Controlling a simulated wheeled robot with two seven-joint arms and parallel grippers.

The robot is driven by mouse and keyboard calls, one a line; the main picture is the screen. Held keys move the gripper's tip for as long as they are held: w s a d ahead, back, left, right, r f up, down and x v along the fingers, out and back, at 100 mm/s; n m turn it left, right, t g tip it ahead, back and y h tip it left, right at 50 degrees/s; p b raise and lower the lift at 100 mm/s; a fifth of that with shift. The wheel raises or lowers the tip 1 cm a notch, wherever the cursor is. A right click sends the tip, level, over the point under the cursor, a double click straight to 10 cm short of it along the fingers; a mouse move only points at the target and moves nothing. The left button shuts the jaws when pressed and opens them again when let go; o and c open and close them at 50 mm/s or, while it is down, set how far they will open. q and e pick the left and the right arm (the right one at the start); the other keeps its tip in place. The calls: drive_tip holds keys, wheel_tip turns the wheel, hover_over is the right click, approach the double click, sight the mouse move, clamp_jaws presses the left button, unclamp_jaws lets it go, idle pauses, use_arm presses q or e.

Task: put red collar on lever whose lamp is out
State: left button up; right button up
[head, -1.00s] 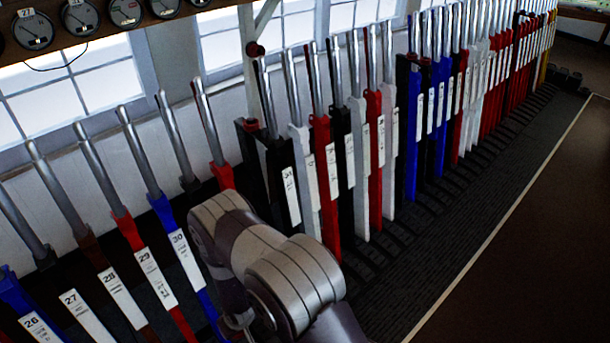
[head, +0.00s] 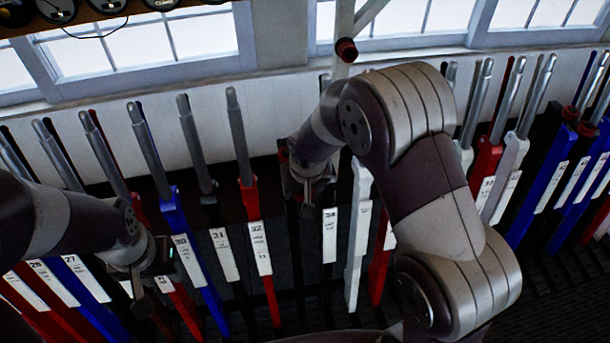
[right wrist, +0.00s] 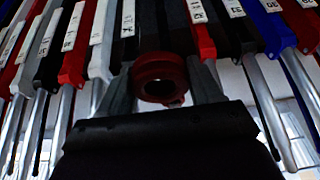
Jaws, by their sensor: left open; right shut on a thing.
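The red collar (right wrist: 160,70) is a short dark-red ring with an open bore, held between the fingers of my right gripper (right wrist: 160,88) in the right wrist view. In the head view my right gripper (head: 308,185) is in front of a black lever right of the red lever (head: 248,198) labelled 32; the collar cannot be made out there. Whether the collar touches any lever cannot be told. My left gripper (head: 150,292) is open and empty, low in front of the levers left of the blue lever (head: 173,215) labelled 30. No lever lamp can be made out.
A long row of steel-handled levers fills the view, closely spaced. A post with a dark-red round fitting (head: 346,50) stands behind them. Dials on a shelf (head: 110,22) hang above, with windows behind. My right arm hides several levers right of centre.

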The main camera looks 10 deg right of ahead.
drive_tip(key=w, duration=0.2)
drive_tip(key=w+p, duration=0.1)
drive_tip(key=w, duration=0.4)
drive_tip(key=shift+w+a+r, duration=0.15)
drive_tip(key=shift+w+a, duration=0.2)
drive_tip(key=shift+w, duration=0.05)
drive_tip(key=shift+w+d+f, duration=0.15)
drive_tip(key=shift+w+f, duration=0.05)
drive_tip(key=shift+w, duration=0.85)
drive_tip(key=shift+s+r, duration=0.1)
drive_tip(key=shift+s, duration=0.05)
drive_tip(key=shift+f, duration=0.2)
